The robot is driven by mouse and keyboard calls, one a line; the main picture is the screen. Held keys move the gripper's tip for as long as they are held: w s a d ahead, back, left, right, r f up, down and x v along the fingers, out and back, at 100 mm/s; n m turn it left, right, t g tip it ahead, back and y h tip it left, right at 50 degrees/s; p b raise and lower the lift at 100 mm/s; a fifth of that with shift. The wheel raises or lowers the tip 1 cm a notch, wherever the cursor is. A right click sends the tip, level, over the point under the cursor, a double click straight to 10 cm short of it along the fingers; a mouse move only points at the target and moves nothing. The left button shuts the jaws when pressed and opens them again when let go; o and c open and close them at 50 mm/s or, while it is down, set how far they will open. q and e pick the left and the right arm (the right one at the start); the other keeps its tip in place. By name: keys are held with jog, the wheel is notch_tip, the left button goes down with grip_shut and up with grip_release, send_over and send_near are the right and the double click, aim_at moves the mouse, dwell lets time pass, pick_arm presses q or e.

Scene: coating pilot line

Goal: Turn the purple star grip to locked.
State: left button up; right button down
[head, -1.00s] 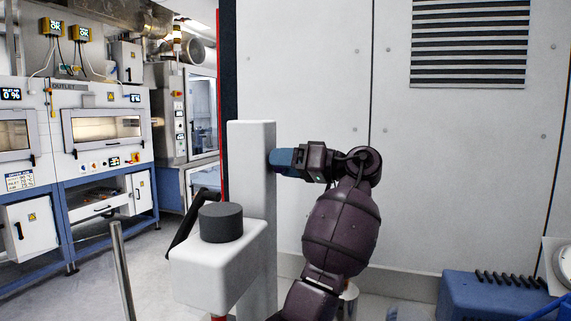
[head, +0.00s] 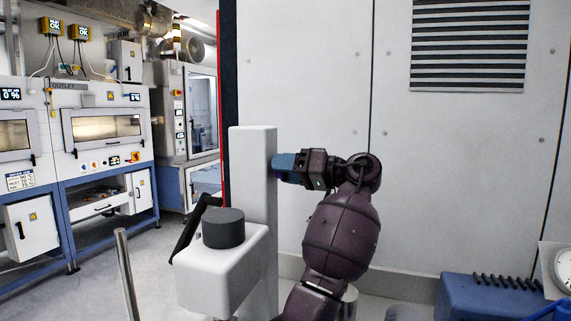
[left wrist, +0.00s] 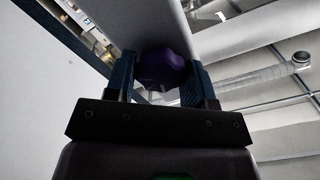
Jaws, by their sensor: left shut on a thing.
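The purple star grip (left wrist: 160,70) shows in the left wrist view, between the two blue fingers of my left gripper. It sits against a pale grey post (left wrist: 150,25). In the head view my left gripper (head: 283,164) reaches from the right to the side of the white post (head: 250,180), and its fingers are shut on the grip. The grip itself is hidden there by the fingers and post. No locked marking is readable, so I cannot tell the grip's setting. My right gripper is not in view.
A white block with a black round cap (head: 223,228) juts out in front of the post. A metal rail (head: 126,275) stands at the left. A blue box (head: 488,298) is at the lower right. Oven cabinets (head: 105,140) stand back left, with open floor before them.

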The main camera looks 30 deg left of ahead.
pick_arm(q)
jog(key=m+p, duration=0.6)
jog(key=m, duration=0.2)
jog(key=shift+m+p, duration=0.3)
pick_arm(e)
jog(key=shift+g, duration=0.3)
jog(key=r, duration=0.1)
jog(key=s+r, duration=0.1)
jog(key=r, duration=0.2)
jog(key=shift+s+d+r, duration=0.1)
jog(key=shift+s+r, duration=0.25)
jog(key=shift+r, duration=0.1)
pick_arm(q)
jog(key=m, duration=1)
jog(key=o, duration=1.1)
